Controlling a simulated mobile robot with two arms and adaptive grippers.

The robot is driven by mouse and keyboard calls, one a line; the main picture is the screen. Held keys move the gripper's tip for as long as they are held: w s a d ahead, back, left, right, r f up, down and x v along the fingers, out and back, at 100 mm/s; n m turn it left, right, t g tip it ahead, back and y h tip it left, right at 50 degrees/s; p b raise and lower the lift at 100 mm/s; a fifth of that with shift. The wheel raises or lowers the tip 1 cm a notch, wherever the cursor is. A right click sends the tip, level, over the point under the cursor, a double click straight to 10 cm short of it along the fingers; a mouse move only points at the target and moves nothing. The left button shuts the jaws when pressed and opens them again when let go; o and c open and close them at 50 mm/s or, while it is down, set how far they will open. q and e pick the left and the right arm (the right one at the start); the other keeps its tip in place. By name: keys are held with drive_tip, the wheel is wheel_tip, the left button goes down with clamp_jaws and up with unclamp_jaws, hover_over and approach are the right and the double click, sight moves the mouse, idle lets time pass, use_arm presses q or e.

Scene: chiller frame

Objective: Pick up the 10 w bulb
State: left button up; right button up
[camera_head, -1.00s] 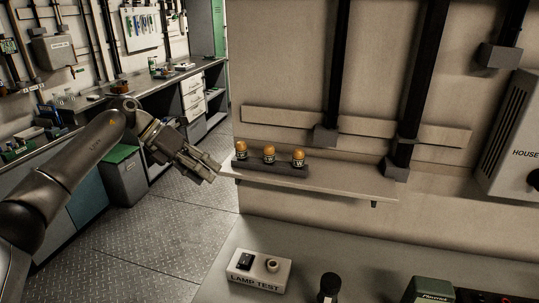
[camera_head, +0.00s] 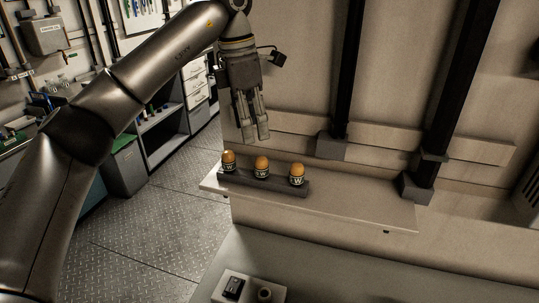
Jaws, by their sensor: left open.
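Three orange bulbs stand upright in a dark holder (camera_head: 250,184) on a wall shelf: the left bulb (camera_head: 228,158), the middle bulb (camera_head: 262,164) and the right bulb (camera_head: 297,172). Each has a pale label with dark marks; I can read a W but not the wattage, so I cannot tell which is the 10 w bulb. My left gripper (camera_head: 257,138) points down above the holder, near the left and middle bulbs in the picture. Its fingers are open and empty. My right gripper is not in view.
The shelf (camera_head: 370,212) has free room to the right of the holder. Dark vertical conduits (camera_head: 345,80) run down the wall behind. Below stands a lamp test box (camera_head: 240,288) on a bench (camera_head: 310,262).

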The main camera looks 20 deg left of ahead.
sight(261, 157)
use_arm(q)
drive_tip(key=shift+w+d+f, duration=0.25)
drive_tip(key=shift+d+f, duration=0.1)
drive_tip(key=shift+f, duration=0.3)
drive_tip(key=f, duration=0.1)
drive_tip(key=s+f+p, duration=0.1)
drive_tip(key=f, duration=0.1)
drive_tip(key=shift+d, duration=0.1)
drive_tip(key=shift+f, duration=0.3)
drive_tip(key=shift+w+d+f+p, duration=0.1)
drive_tip(key=shift+w+f+p, duration=0.1)
drive_tip(key=shift+f+p, duration=0.2)
drive_tip(key=f, duration=0.1)
drive_tip(key=f+p, duration=0.2)
drive_tip(key=shift+w+d+f, duration=0.15)
drive_tip(key=shift+w+d, duration=0.1)
drive_tip(key=shift+d, duration=0.1)
drive_tip(key=shift+f, duration=0.6)
drive_tip(key=shift+c, duration=1)
drive_tip(key=c, duration=0.5)
drive_tip(key=shift+c, duration=1.4)
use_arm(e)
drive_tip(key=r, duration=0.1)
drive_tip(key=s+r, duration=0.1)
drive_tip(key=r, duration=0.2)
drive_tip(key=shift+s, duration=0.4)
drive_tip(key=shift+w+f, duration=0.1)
